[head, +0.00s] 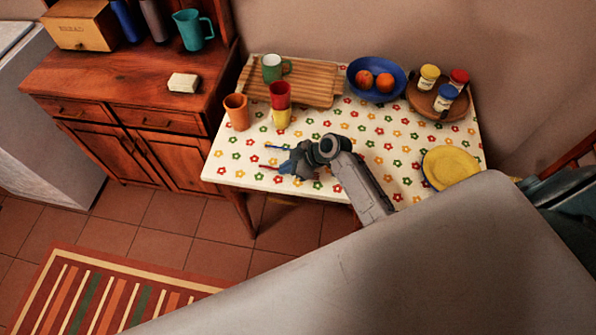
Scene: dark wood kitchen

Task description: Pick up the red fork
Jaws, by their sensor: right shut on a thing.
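My right gripper (292,167) is low over the front left part of the flowered table. It is shut on a thin red utensil, which fits the red fork (269,171); only a short red end shows to the left of the jaws, and the gripper hides the rest. I cannot tell whether the fork is touching the cloth. A thin blue utensil (276,147) lies just behind the gripper, partly hidden by it. My left gripper is not in view.
The table (229,173) also bears an orange cup (236,112), a red cup (280,95) above a yellow one (281,118), a cutting board (315,88) with a green mug (272,68), a blue fruit bowl (359,66), jars on a wooden tray (420,103) and a yellow plate (451,167).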

